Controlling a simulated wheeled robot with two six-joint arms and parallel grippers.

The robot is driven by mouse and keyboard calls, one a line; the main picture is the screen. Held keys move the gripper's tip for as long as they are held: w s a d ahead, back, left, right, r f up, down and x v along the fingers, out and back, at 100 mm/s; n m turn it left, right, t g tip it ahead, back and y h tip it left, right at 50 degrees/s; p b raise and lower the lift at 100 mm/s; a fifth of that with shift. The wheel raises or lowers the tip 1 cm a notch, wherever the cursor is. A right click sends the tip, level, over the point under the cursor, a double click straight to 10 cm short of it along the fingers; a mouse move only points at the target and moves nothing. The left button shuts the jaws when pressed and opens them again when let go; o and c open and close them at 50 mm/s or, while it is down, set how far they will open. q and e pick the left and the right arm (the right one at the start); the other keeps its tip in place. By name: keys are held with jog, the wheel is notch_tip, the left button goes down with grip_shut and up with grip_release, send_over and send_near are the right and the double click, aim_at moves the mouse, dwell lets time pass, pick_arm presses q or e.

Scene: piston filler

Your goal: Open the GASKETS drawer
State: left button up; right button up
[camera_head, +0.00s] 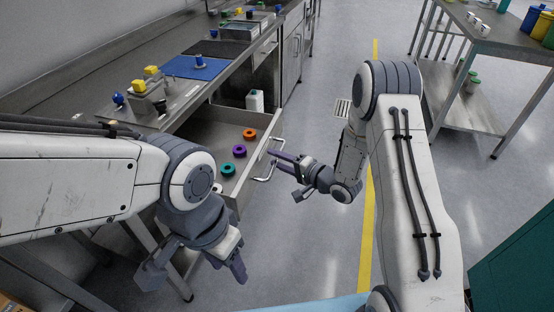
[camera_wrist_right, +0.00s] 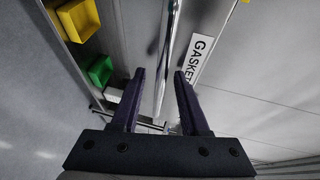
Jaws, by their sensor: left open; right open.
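The GASKETS drawer (camera_head: 236,190) stands pulled out from under the steel counter in the head view. Orange, purple and teal rings (camera_head: 239,150) lie inside it with a white bottle (camera_head: 255,101). Its bar handle (camera_head: 266,172) is on the front face. In the right wrist view the handle (camera_wrist_right: 168,55) runs up between the finger lines, beside the GASKETS label (camera_wrist_right: 197,58). My right gripper (camera_head: 284,163) is open at the handle; contact cannot be told. My left gripper (camera_head: 196,270) is open and empty, in front of the counter near the drawer's near side.
The counter carries a blue mat (camera_head: 195,67) and a fixture with yellow knobs (camera_head: 146,95). A steel table (camera_head: 505,45) stands at the right back. A green box (camera_head: 515,262) is at the lower right. The floor between counter and table is clear.

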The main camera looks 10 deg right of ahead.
jog(key=v, duration=1)
jog(key=shift+s, duration=0.2)
